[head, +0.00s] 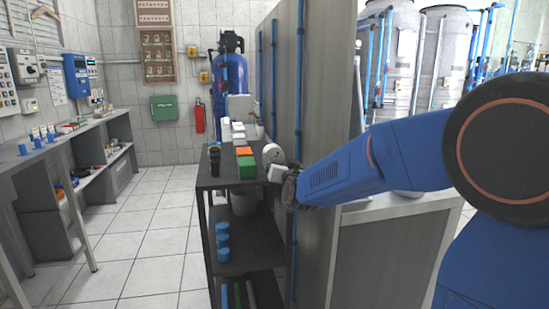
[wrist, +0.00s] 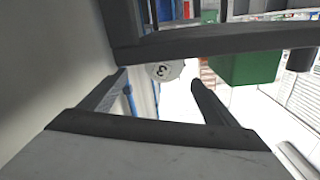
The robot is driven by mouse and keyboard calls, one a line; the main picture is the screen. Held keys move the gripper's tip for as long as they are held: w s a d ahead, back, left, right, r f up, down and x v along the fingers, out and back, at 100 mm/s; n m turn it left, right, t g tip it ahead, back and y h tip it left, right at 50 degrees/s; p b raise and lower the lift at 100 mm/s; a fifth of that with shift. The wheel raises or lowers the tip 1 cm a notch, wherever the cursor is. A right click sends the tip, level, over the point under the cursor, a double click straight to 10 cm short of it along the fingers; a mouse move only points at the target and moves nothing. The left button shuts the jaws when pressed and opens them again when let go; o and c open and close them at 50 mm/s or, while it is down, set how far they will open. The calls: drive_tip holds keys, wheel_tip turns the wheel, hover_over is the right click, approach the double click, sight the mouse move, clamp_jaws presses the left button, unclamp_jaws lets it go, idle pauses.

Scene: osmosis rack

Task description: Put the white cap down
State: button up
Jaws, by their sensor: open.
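A white round piece (head: 272,153), which looks like the white cap, is at the right edge of the rack's top shelf, right beside my gripper (head: 284,174). Whether the white piece touches a finger or the shelf cannot be told.
The dark rack (head: 204,181) holds a green box (head: 247,168), an orange-topped item, white boxes and a black item on top. A grey panel (head: 313,110) with blue pipes stands close on the right. The tiled floor to the left is clear.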

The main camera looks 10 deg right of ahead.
sight(275, 154)
drive_tip(key=w, duration=0.2)
drive_tip(key=shift+w, duration=0.4)
drive_tip(key=shift+w+a, duration=0.15)
drive_tip(key=shift+w, duration=1.25)
drive_tip(key=shift+w+a, duration=0.1)
drive_tip(key=shift+w, duration=1.25)
drive_tip(key=c, duration=1.3)
drive_tip(key=shift+r, duration=0.15)
